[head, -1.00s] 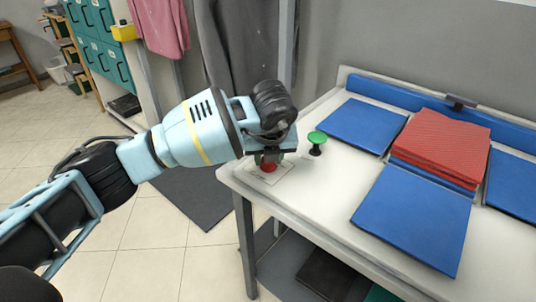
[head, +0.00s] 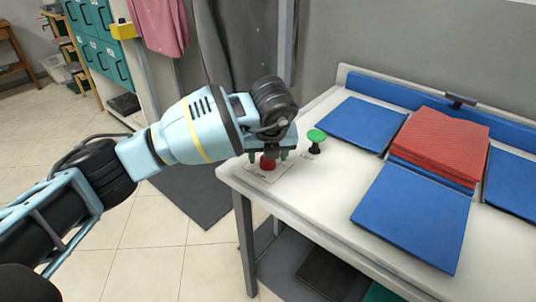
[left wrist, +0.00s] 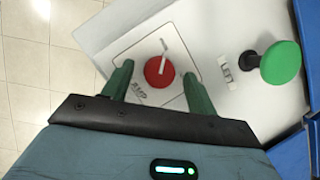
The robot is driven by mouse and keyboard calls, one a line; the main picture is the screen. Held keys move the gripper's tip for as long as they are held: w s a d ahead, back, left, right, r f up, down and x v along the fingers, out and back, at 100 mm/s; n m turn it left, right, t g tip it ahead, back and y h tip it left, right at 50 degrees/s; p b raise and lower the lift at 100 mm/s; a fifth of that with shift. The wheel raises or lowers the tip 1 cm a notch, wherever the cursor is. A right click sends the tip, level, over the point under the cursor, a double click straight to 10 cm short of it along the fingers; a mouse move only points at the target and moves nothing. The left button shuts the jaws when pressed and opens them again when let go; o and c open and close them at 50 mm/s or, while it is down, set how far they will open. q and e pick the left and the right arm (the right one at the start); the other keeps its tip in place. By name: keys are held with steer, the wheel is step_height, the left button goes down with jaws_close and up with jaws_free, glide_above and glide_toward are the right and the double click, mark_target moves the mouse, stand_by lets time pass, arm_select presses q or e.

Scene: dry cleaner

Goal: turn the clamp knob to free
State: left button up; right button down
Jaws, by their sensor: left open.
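The clamp knob is a round red knob with a white bar across its top (left wrist: 159,72). It sits on a white plate (left wrist: 185,40) at the table's near left corner, and its red side shows in the head view (head: 267,163). My left gripper (left wrist: 158,85) is open above the knob, one finger on each side and apart from it. In the head view my left gripper (head: 268,158) points down over the knob. The lettering on the plate is too small to read surely. My right gripper is not in view.
A green mushroom-shaped knob (head: 317,136) on a black stem stands close to the right of the red knob, by a label reading LEFT (left wrist: 230,69). Blue pads (head: 413,217) and a red folded cloth stack (head: 442,145) lie farther right on the white table (head: 318,203).

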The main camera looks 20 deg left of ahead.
arm_select(q)
steer(key=v, duration=0.7)
steer(key=shift+r, duration=0.15)
